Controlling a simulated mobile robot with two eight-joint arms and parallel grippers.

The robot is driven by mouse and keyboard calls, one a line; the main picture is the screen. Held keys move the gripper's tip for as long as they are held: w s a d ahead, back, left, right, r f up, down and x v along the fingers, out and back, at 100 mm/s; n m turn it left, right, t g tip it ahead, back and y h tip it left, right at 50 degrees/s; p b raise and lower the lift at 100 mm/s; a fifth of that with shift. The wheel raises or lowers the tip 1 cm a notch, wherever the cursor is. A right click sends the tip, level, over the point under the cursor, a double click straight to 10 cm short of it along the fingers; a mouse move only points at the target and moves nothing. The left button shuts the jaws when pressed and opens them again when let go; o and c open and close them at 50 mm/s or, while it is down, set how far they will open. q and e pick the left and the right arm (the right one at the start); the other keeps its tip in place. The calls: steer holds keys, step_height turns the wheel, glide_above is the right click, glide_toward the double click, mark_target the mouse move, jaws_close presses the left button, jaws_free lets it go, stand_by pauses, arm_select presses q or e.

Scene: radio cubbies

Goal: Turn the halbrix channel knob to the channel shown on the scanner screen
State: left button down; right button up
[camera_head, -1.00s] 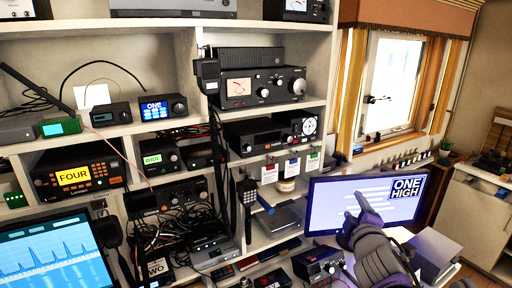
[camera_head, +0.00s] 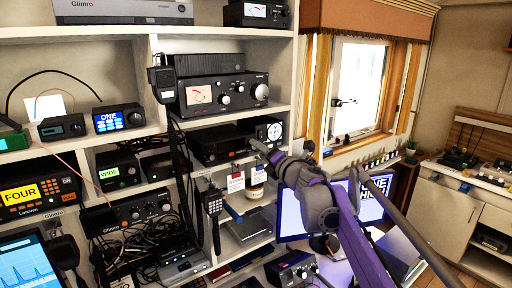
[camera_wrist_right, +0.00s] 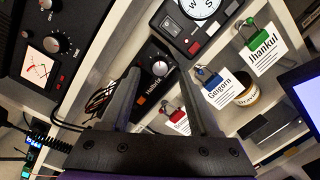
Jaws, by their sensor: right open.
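The black Halbrix unit (camera_wrist_right: 163,54) shows in the right wrist view with its name on the front. In the head view it appears to be the dark box (camera_head: 217,142) on the middle shelf. My right gripper (camera_wrist_right: 160,75) is open, its two fingers on either side of the Halbrix front; whether they touch it I cannot tell. In the head view the right gripper (camera_head: 264,152) is in front of that shelf. A monitor (camera_head: 290,212) is partly hidden by my arm and shows ONE HIGH. A small blue screen (camera_head: 109,121) reads ONE. Which is the scanner I cannot tell.
A meter radio (camera_head: 200,96) sits on the shelf above. Hanging tags (camera_wrist_right: 217,90) and a roundish container (camera_wrist_right: 246,95) are close to the gripper. A handset (camera_head: 212,203) hangs below. A yellow display (camera_head: 19,194) reads FOUR, a green one (camera_head: 109,173) WIDE.

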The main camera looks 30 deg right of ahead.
steer(key=w, duration=0.2)
steer(key=shift+w, duration=0.35)
jaws_close()
